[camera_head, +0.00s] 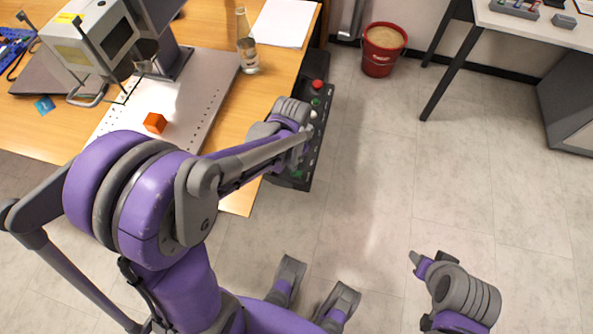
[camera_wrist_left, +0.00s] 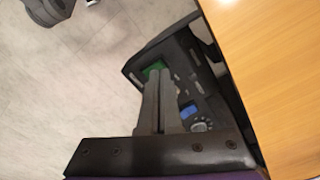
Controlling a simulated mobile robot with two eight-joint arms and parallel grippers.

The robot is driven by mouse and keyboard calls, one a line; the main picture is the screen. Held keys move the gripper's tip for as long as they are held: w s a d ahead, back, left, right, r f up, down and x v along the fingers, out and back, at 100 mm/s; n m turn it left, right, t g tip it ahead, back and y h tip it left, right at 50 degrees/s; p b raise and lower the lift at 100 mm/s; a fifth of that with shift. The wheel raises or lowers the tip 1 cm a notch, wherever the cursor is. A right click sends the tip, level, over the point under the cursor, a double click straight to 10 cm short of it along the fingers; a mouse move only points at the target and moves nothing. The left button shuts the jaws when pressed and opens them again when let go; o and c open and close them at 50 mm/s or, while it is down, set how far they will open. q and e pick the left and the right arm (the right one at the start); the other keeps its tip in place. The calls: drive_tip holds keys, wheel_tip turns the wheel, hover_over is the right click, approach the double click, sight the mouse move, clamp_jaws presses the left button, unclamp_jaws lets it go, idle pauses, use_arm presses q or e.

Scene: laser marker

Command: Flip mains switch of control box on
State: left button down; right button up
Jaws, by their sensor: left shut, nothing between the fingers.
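The control box (camera_head: 325,112) is a black panel at the table's right edge. A red button (camera_head: 318,84), a green one and a white one show towards its far end. A green part (camera_head: 297,174) shows near its close end. In the left wrist view the box (camera_wrist_left: 177,55) has a green switch-like part (camera_wrist_left: 154,68), a blue part (camera_wrist_left: 188,111) and a round knob (camera_wrist_left: 201,126). I cannot tell which is the mains switch. My left gripper (camera_head: 308,132) is shut and empty over the box, its fingertips (camera_wrist_left: 158,76) close to the green part. Contact is unclear. My right gripper (camera_head: 414,258) is over the floor, away from the box.
The wooden table (camera_head: 222,98) borders the box on the left. It carries a perforated plate (camera_head: 207,95) with an orange cube (camera_head: 155,122), a machine (camera_head: 92,40) and a glass bottle (camera_head: 246,45). A red bucket (camera_head: 381,60) stands on the floor. Floor right of the box is clear.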

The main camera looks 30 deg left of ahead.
use_arm(q)
drive_tip(key=shift+f+b, duration=0.75)
drive_tip(key=shift+f, duration=0.2)
idle(0.9)
drive_tip(key=shift+r, duration=0.1)
drive_tip(key=shift+r+p, duration=2.65)
drive_tip(key=shift+r, duration=0.8)
drive_tip(key=s+d+r+n+t+p, duration=0.1)
drive_tip(key=s+r+t+p, duration=0.1)
drive_tip(key=s+r, duration=0.3)
drive_tip(key=s+d+r+n+t+p, duration=0.2)
drive_tip(key=s+r+t+p, duration=0.1)
drive_tip(key=r, duration=0.6)
drive_tip(key=shift+s+d+r+p, duration=0.2)
drive_tip(key=shift+s+p, duration=0.35)
drive_tip(key=shift+s, duration=0.35)
